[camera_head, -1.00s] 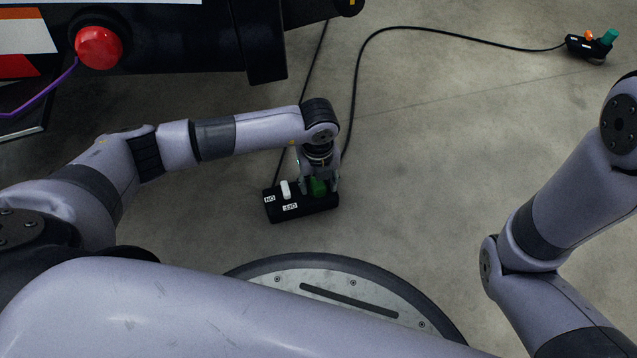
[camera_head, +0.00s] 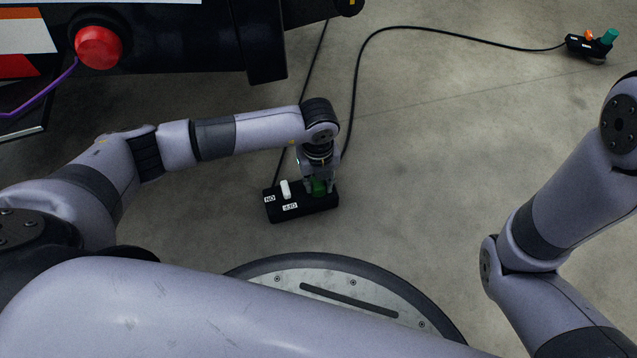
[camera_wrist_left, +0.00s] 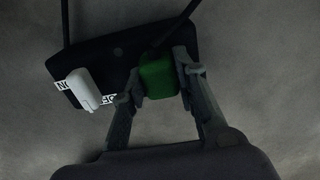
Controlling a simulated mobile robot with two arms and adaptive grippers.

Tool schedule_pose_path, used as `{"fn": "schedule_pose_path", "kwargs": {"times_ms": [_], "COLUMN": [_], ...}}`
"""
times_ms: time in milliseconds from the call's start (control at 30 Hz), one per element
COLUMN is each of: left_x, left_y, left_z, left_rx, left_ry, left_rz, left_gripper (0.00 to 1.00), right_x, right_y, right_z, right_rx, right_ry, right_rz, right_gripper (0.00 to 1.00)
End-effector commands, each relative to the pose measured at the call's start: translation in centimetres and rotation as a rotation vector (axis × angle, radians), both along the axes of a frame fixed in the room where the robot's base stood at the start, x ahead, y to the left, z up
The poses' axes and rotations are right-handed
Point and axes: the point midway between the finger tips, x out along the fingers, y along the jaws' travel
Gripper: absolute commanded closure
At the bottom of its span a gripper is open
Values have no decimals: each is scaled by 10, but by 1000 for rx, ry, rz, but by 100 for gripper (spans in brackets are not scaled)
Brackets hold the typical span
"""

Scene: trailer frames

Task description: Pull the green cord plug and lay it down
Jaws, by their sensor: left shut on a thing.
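The green plug (camera_head: 319,187) sits at the right part of a black socket box (camera_head: 300,208) on the floor. My left gripper (camera_head: 318,184) points down over the box and is shut on the green plug. In the left wrist view the green plug (camera_wrist_left: 158,76) is between the two fingers of the left gripper (camera_wrist_left: 160,82), with a black cord leading up from it. The plug still touches or overlaps the box; how deep it sits cannot be told. My right arm shows at the right, but its gripper is out of view.
A second black box (camera_head: 588,48) with orange and teal plugs lies far right. Black cords cross the floor. A dark trailer with a red round part (camera_head: 99,47) fills the upper left. The floor at centre right is clear.

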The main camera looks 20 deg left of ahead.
Motion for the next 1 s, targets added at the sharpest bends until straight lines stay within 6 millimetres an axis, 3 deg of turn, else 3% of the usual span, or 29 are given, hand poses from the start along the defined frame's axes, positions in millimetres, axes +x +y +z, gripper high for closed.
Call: {"fn": "schedule_pose_path", "kwargs": {"times_ms": [1000], "left_x": [0], "left_y": [0], "left_z": [39], "left_rx": [0], "left_ry": [0], "left_rz": [0], "left_gripper": [100], "right_x": [0], "right_y": [0], "right_z": [37], "right_rx": [1], "right_ry": [0], "right_rz": [0], "right_gripper": [43]}}
